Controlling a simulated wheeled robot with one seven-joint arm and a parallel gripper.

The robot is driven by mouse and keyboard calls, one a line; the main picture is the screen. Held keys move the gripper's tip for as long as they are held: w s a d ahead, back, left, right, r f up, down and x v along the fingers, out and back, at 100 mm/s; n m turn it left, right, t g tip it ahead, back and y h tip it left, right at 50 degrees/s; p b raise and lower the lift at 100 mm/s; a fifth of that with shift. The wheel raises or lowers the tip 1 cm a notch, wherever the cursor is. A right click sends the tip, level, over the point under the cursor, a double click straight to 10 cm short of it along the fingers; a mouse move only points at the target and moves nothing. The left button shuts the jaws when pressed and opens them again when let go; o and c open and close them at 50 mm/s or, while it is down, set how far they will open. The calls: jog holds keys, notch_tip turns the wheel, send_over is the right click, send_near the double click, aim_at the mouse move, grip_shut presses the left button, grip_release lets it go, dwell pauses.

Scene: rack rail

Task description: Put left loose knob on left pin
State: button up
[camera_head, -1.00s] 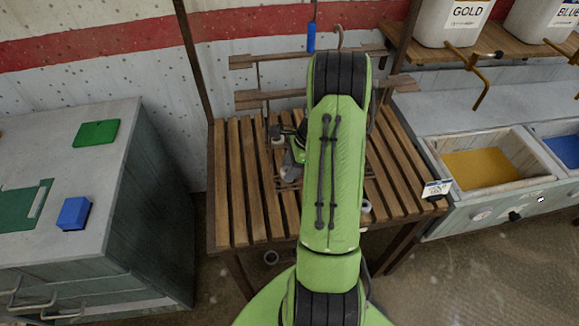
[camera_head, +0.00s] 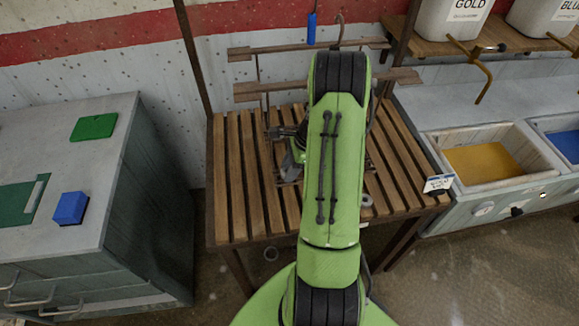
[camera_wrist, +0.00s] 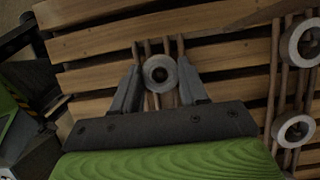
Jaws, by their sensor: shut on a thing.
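In the wrist view my gripper (camera_wrist: 160,64) has its two dark fingers on either side of a pale ring-shaped knob (camera_wrist: 149,75) with a dark hole, and is shut on it. Thin brown rods show behind it over the wooden slats. Two more pale ring knobs show at the right, an upper one (camera_wrist: 288,44) and a lower one (camera_wrist: 280,129). I cannot tell which rod is the left pin.
The slatted bench (camera_head: 232,180) carries a rack with two brown rails (camera_head: 290,87) at its back. A blue-handled thing (camera_head: 311,28) hangs above. A grey cabinet (camera_head: 130,140) stands left, and a counter with a yellow bin (camera_head: 440,160) stands right.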

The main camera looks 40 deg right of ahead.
jog(key=o, duration=1.1)
jog(key=shift+o, duration=0.2)
jog(key=shift+r, duration=0.1)
jog(key=p+v, duration=0.3)
jog(key=v, duration=0.9)
